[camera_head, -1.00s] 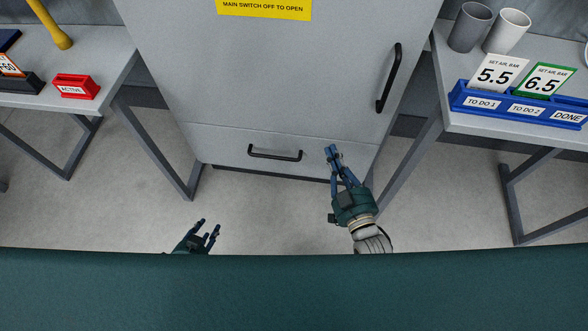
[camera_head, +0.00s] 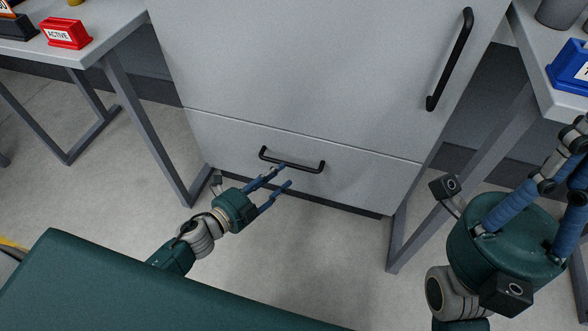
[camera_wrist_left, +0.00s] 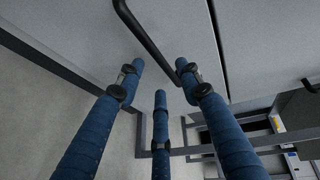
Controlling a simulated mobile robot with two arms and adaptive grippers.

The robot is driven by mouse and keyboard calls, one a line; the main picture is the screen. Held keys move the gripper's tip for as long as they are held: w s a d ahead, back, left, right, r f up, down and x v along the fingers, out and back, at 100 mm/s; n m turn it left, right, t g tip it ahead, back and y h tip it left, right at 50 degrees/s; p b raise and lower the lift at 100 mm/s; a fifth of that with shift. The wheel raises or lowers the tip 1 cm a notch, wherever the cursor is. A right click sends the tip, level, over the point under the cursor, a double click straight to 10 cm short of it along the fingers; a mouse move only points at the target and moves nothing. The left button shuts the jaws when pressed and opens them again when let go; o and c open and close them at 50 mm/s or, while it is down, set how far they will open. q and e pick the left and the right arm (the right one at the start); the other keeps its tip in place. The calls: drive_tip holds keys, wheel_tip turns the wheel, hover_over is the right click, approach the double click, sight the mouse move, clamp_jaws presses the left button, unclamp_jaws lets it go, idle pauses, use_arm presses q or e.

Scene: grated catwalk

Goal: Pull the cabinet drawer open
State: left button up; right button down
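The grey cabinet's lower drawer (camera_head: 370,180) is shut, its front flush with the cabinet. Its black bar handle (camera_head: 292,161) runs across the drawer front. My left gripper (camera_head: 286,175) is open, with its fingertips close to the handle from the front and below. In the left wrist view the handle (camera_wrist_left: 146,40) lies just beyond the spread, empty fingers (camera_wrist_left: 160,80); I cannot tell whether they touch it. My right gripper (camera_head: 572,160) is at the right edge, its fingers apart and empty, their tips partly out of view.
The cabinet door above has a vertical black handle (camera_head: 450,60). A table (camera_head: 95,48) with a red "ACTIVE" block (camera_head: 66,33) stands on the left. Another table (camera_head: 540,85) with a blue holder (camera_head: 568,68) stands on the right. The floor before the drawer is clear.

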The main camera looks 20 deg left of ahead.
use_arm(q)
drive_tip(key=b+x, duration=0.1)
drive_tip(key=x, duration=0.5)
drive_tip(key=shift+w+d+f, duration=0.1)
drive_tip(key=shift+w+f, duration=0.05)
drive_tip(key=shift+w, duration=0.15)
clamp_jaws()
